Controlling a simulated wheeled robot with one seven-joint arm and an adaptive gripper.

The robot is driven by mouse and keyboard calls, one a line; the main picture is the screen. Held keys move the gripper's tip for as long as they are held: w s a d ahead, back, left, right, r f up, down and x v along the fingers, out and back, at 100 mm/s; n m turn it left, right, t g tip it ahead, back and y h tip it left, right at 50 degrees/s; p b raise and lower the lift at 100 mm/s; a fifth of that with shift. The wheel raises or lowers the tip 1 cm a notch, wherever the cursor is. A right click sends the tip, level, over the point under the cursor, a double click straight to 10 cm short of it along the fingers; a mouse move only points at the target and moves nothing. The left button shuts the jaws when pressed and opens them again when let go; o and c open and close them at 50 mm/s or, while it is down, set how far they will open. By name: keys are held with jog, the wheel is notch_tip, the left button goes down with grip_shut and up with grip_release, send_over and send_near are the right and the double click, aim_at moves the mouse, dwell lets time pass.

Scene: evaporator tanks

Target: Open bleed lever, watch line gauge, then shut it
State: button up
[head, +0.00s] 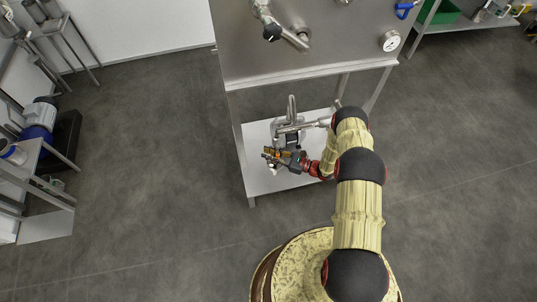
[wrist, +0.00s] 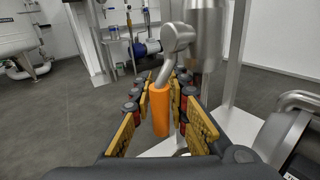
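In the wrist view, an orange-gripped lever handle (wrist: 160,110) stands upright between the yellow-padded fingers of my gripper (wrist: 161,100). Its bare metal upper part (wrist: 176,40) leads to steel fittings. The fingers are close on both sides of the orange grip; I cannot tell whether they touch it. In the head view my gripper (head: 270,153) is low, over the pale lower shelf, and the lever is hard to make out there. A round white-faced gauge (head: 390,41) is on the steel tank stand at upper right; its needle is too small to read.
The steel tank stand (head: 300,81) overhangs the lower shelf (head: 258,178), with legs close to my arm. Metal pipework (head: 291,106) stands beside my gripper. A valve with a black knob (head: 272,32) sits above. Another bench (head: 45,165) is at left. Open grey floor lies between.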

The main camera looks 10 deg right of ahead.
grip_shut()
dwell(0.8)
